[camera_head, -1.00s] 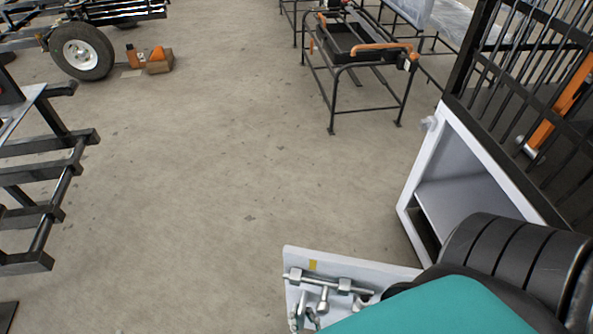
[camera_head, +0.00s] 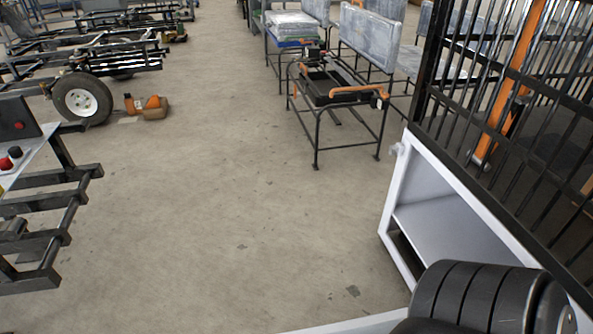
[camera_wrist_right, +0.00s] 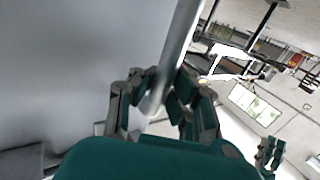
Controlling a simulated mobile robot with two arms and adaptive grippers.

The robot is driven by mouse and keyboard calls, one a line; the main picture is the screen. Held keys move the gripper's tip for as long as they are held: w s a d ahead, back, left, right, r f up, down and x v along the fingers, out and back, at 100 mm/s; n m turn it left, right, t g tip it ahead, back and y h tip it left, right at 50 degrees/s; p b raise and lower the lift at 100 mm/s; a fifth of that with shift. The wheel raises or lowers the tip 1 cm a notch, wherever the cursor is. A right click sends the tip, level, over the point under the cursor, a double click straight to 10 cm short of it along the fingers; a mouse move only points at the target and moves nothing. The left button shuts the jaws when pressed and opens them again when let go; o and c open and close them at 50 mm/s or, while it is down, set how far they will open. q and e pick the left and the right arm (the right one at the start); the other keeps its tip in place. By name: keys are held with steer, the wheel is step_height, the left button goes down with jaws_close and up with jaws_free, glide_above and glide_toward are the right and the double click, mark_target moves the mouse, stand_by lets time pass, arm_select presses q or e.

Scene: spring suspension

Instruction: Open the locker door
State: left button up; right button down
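The white locker (camera_head: 455,185) stands at the right in the head view, with its front open and a shelf inside showing. The top edge of its door (camera_head: 355,325) shows at the bottom, swung out from the opening; the rest is cut off. In the right wrist view a broad grey panel, likely the door (camera_wrist_right: 60,70), fills the left. My right gripper (camera_wrist_right: 165,85) has its fingers close on both sides of a pale metal bar (camera_wrist_right: 180,40) beside that panel. It looks shut on this bar.
A black barred cage (camera_head: 515,85) rises above the locker. A black metal frame table (camera_head: 335,95) stands farther back. A dark rack (camera_head: 40,225) is at the left, with a wheeled trailer (camera_head: 85,95) behind it.

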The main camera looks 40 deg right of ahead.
steer(key=shift+s+d, duration=0.1)
steer(key=shift+d, duration=0.3)
steer(key=c, duration=1.3)
jaws_free()
steer(key=shift+o, duration=0.3)
steer(key=shift+a, duration=0.15)
steer(key=s, duration=1.2)
steer(key=shift+a, duration=0.15)
